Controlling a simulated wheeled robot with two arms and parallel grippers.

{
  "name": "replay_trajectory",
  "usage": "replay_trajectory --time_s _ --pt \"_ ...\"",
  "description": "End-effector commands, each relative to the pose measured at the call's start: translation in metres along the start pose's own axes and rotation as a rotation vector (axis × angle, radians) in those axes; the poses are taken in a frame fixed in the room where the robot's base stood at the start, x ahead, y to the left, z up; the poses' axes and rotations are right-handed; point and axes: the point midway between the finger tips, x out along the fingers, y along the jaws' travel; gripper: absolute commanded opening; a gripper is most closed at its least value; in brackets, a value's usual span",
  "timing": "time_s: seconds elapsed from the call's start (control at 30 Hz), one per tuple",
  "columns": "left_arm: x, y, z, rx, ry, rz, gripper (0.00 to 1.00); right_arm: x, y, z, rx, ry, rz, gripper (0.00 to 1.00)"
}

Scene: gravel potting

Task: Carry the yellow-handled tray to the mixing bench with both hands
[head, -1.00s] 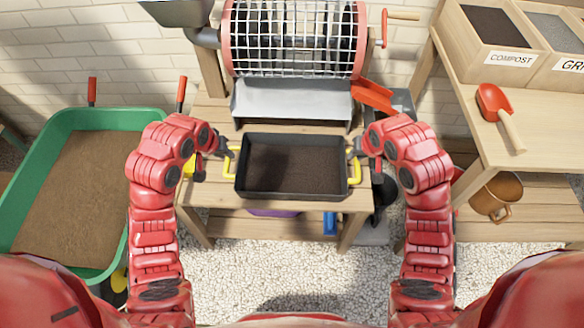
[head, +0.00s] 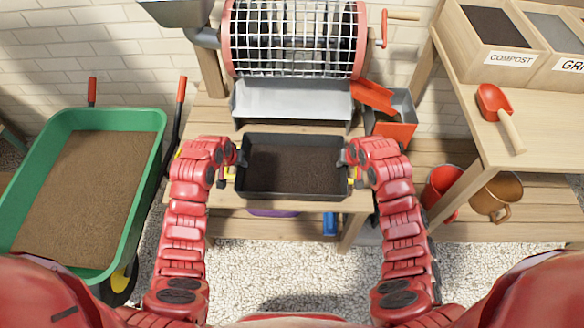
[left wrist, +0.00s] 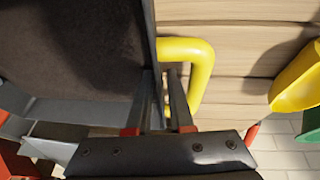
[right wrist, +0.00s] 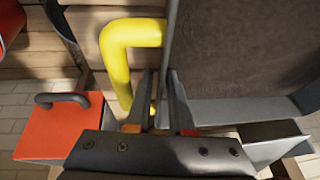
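A dark rectangular tray (head: 292,194) of brown soil sits level on the wooden stand under the drum sieve. Its yellow handles are mostly hidden by my grippers in the head view. My left gripper (head: 234,158) is at the tray's left end; its fingers are apart, beside the yellow left handle (left wrist: 200,75). My right gripper (head: 348,158) is at the right end, its fingers likewise apart beside the yellow right handle (right wrist: 116,60). A little yellow shows between the fingers in both wrist views. Neither gripper is clearly closed around a handle.
The sieve drum (head: 293,35) and its grey chute (head: 290,103) stand behind the tray. A green wheelbarrow (head: 146,185) is at left. At right, a bench (head: 535,140) holds a compost box (head: 490,30) and red scoop (head: 492,103). An orange-red bin (head: 393,133) stands near the tray's right.

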Motion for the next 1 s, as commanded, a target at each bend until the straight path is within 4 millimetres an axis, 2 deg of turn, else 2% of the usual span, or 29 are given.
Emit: replay_trajectory --time_s 0.3,0.4,0.43,1.0 --pt "0.0016 0.0000 0.0004 0.000 -0.001 0.000 0.20 0.0012 -0.0001 -0.0001 -0.001 0.000 0.000 0.20" --pt "0.0015 -0.0001 0.0004 -0.001 -0.001 0.000 0.02 0.0011 -0.0001 -0.0001 0.000 0.000 0.000 0.02" --pt "0.0015 -0.0001 0.0004 -0.001 -0.001 0.000 0.00 0.0011 -0.0002 -0.0002 -0.001 0.000 0.000 0.00" --pt "0.0015 -0.0003 0.0005 -0.001 -0.001 0.000 0.00 0.0009 -0.0001 -0.0003 0.000 0.000 0.000 0.00"
